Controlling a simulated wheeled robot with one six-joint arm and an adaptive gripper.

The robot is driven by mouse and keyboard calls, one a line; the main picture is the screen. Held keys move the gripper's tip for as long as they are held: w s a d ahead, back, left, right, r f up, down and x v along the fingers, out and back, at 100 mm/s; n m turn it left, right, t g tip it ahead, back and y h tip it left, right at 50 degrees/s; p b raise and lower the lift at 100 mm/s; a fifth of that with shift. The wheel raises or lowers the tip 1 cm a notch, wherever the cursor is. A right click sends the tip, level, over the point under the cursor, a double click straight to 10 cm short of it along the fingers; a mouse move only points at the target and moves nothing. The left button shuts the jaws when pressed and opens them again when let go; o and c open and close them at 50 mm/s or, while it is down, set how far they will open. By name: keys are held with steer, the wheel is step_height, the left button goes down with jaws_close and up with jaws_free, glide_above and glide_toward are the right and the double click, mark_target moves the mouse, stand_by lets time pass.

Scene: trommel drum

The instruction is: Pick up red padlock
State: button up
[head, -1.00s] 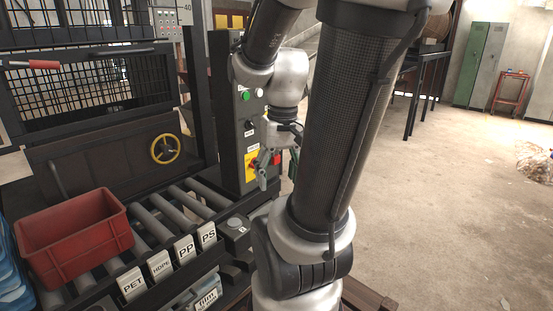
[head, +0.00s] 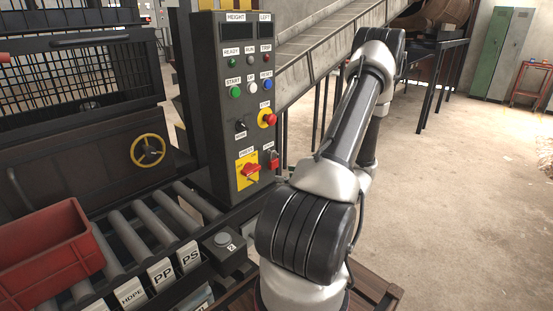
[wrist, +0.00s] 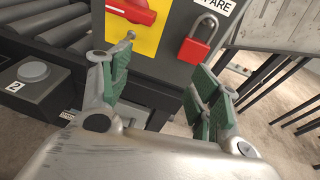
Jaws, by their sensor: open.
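The red padlock (head: 271,160) hangs by its shackle on the front of the grey control panel, right of the yellow plate with the red switch. In the wrist view the padlock (wrist: 193,50) shows its red body and silver shackle, below a label whose visible letters read "PARE". My gripper (wrist: 168,85) is open and empty, its green-padded fingers apart. The padlock is ahead of the fingers, nearer the right finger in the picture, with no visible contact. In the head view my arm hides the gripper.
The control panel (head: 236,100) carries buttons and a red rotary switch (head: 250,170). A roller conveyor (head: 155,225) with a red crate (head: 50,250) lies left of it. A pedestal button (wrist: 33,72) is at left in the wrist view. Open floor (head: 445,210) lies right.

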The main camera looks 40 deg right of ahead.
mark_target(275, 162)
steer(key=shift+m+t+h, duration=0.5)
steer(key=shift+m+h, duration=0.3)
steer(key=shift+h, duration=0.1)
steer(key=w+d, duration=0.1)
steer(key=w, duration=0.2)
steer(key=w+d, duration=0.1)
steer(key=w, duration=0.2)
steer(key=w+d+r, duration=0.1)
steer(key=w, duration=0.2)
steer(key=shift+w, duration=0.3)
steer(key=shift+r, duration=0.1)
steer(key=c, duration=1.2)
